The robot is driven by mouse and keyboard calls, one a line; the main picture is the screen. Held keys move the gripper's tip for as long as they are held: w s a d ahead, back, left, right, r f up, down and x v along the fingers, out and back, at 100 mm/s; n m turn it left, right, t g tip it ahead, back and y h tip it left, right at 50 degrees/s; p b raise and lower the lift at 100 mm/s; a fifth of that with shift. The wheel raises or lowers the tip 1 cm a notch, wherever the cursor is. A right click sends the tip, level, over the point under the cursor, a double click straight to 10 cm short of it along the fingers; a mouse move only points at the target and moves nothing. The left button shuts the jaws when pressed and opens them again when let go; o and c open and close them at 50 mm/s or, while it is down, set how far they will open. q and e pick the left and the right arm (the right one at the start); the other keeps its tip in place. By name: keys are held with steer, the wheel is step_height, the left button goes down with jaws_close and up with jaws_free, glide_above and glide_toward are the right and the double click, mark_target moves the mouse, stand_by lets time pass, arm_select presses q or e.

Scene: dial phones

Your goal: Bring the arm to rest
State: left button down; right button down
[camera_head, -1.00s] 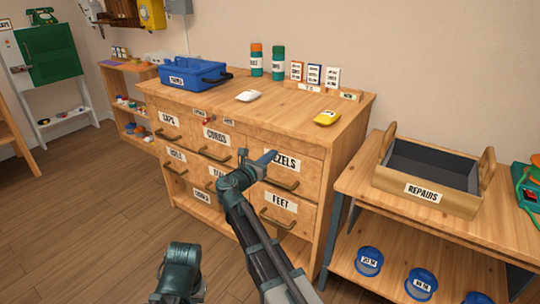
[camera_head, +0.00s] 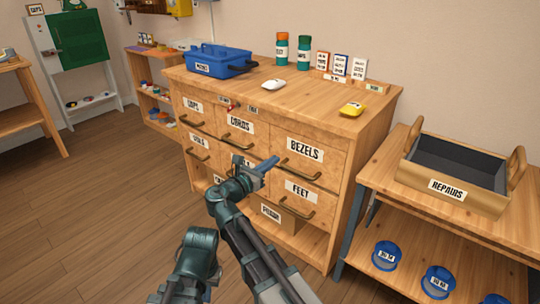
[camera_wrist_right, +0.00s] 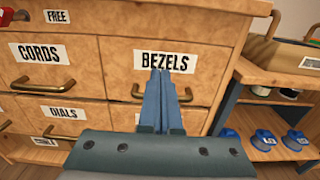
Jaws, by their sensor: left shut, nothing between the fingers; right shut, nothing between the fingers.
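My right gripper (camera_head: 268,164) has slim blue fingers pressed together with nothing between them. In the head view it is in front of the wooden drawer cabinet (camera_head: 345,190), near the BEZELS drawer (camera_head: 303,158). In the right wrist view, the shut right fingers (camera_wrist_right: 160,74) point toward the BEZELS label (camera_wrist_right: 163,61), overlapping that drawer's brass handle. I cannot tell how far they are from the drawer front. My left arm shows only as dark green links at the bottom of the head view; no left fingers can be seen.
The cabinet top holds a blue toolbox (camera_head: 217,61), a white object (camera_head: 273,85), a yellow object (camera_head: 352,109), canisters and cards. A workbench with a REPAIRS tray (camera_head: 452,190) and blue dishes (camera_head: 386,256) stands right. Wooden floor (camera_head: 80,220) is open at left.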

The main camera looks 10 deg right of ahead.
steer(key=s+d+f+m+g+y, duration=0.2)
steer(key=s+f+m+g+y, duration=0.2)
steer(key=s+f+m, duration=0.4)
steer(key=s+d+f+m+g+y, duration=0.35)
steer(key=s+f+m, duration=0.25)
steer(key=f+m, duration=0.45)
steer(key=s+a+m+g+y+p, duration=0.25)
steer(key=s+a, duration=0.35)
steer(key=a, duration=0.3)
steer(key=s+a+m+g+y+p, duration=0.1)
steer(key=s+a+y, duration=0.2)
steer(key=s+a, duration=0.45)
step_height(320, 180, up, 38)
steer(key=w+a+p, duration=0.1)
steer(key=p, duration=3.6)
steer(key=shift+w+a+p, duration=0.2)
steer(key=shift+w+p, duration=0.1)
steer(key=shift+w, duration=0.05)
steer(key=shift+f, duration=0.15)
